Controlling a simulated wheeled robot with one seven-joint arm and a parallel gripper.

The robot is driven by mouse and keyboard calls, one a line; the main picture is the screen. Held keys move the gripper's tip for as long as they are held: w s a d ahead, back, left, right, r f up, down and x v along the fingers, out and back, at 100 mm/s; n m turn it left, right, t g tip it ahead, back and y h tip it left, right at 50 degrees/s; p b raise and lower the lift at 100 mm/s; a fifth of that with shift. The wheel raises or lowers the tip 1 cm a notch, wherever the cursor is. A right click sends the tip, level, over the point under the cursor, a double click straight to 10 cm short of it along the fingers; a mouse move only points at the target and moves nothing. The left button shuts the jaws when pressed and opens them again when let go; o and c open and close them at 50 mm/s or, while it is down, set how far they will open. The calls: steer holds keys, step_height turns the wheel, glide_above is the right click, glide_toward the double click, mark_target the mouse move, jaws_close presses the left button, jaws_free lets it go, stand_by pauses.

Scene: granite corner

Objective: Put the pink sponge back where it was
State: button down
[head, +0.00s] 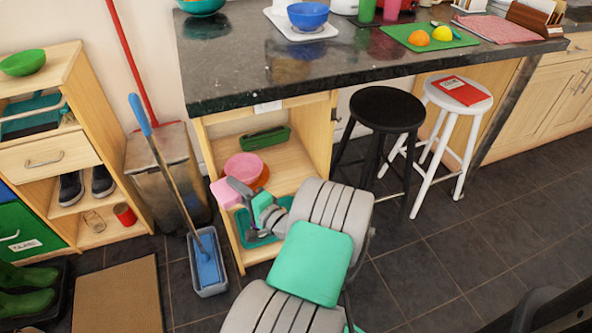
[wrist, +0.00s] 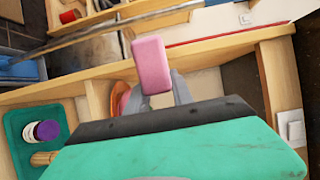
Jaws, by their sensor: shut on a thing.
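The pink sponge (head: 226,193) is held in my gripper (head: 236,187), in front of the open shelf unit under the counter. In the wrist view the sponge (wrist: 151,65) stands out past the grey fingers of my gripper (wrist: 155,90), which are shut on it. My gripper and arm hide part of the shelf unit (head: 212,148) and its lower compartment. Which spot the sponge came from is not shown.
A pink bowl and an orange one (head: 262,178) sit on the middle shelf, close by my gripper. A green tray (head: 265,138) lies behind them. A teal tray (wrist: 17,128) holds a jar (wrist: 42,131). A mop (head: 150,130) in a bucket (head: 209,276) stands left; stools (head: 386,108) stand right.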

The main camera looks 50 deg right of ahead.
steer(key=w+d+r+m+g+h+b, duration=0.1)
steer(key=d+m+h, duration=0.15)
steer(key=d, duration=0.45)
steer(key=w+d+m+h+b, duration=0.1)
steer(key=d+h, duration=0.2)
steer(key=d, duration=0.5)
steer(key=m+g+h+b, duration=0.2)
steer(key=m+g+h, duration=0.1)
steer(key=m+h, duration=0.15)
glide_above(304, 172)
step_height(304, 172, down, 2)
steer(key=shift+n+h, duration=0.3)
step_height(304, 172, down, 8)
steer(key=b, duration=0.4)
steer(key=shift+w+d+f, duration=0.1)
steer(key=shift+f+b, duration=0.8)
steer(key=c, duration=1.2)
jaws_free()
steer(key=shift+o, duration=0.5)
